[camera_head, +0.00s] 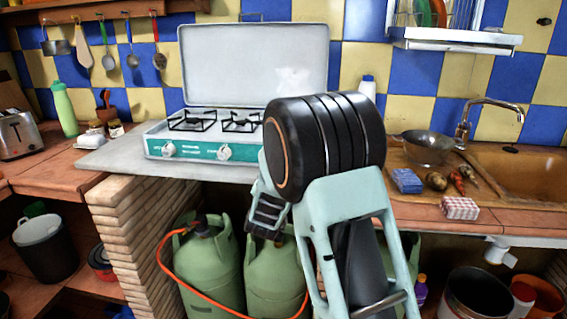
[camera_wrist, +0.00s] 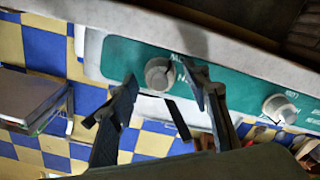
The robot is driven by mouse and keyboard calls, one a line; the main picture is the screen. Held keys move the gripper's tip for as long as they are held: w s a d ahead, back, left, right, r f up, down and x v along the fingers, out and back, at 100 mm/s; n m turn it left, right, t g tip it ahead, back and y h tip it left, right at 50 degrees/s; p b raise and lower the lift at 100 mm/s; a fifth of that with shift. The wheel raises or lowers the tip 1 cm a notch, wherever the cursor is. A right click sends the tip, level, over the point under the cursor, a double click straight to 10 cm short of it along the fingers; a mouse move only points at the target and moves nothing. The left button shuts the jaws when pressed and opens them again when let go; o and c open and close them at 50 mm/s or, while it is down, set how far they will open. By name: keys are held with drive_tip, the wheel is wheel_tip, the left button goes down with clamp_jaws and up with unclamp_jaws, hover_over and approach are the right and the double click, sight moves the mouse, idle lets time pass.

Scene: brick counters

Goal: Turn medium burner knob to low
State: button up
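The wrist view is tilted. There one knob (camera_wrist: 159,73) lies just beyond my fingertips and the other knob (camera_wrist: 281,108) is farther right. Panel lettering is too blurred to tell which is the medium burner. My gripper (camera_wrist: 158,95) is open, its dark fingers apart with nothing between them. Contact with the knob cannot be told. In the head view my arm hides the stove's right end.
The stove's white lid (camera_head: 255,65) is raised. Green gas cylinders (camera_head: 212,265) with an orange hose stand beneath. A toaster (camera_head: 18,135) is at left. A pan (camera_head: 427,147), a blue box (camera_head: 407,181) and a sink (camera_head: 520,175) are at right.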

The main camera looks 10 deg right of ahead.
drive_tip(key=v, duration=1.2)
